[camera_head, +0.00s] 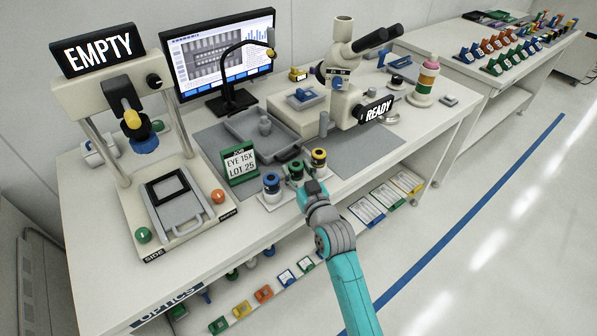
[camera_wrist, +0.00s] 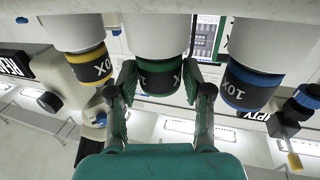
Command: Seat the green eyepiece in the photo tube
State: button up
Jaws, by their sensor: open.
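The green-banded eyepiece (camera_head: 296,170) stands in the middle of a short row at the bench's front. In the wrist view this green eyepiece (camera_wrist: 161,78) appears inverted, with a dark lower barrel. My gripper (camera_wrist: 160,88) is open, with one finger on each side of it; I cannot tell whether they touch it. In the head view my gripper (camera_head: 303,185) reaches in from the front, just beside the row. The photo tube (camera_head: 343,28) is the upright pale tube on top of the microscope, behind and right of the row. Its opening is not clearly visible.
A blue-banded eyepiece (camera_head: 271,183) and a yellow-banded eyepiece (camera_head: 318,157) flank the green one closely. The lot sign (camera_head: 240,163) reads "EYE 15X LOT 25". The angled black binocular eyepieces (camera_head: 376,38) and READY sign (camera_head: 378,111) are near the microscope. A grey mat (camera_head: 365,150) has free room.

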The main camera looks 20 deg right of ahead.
grip_shut()
jog(key=shift+r, duration=3.5)
jog(key=shift+s, duration=0.1)
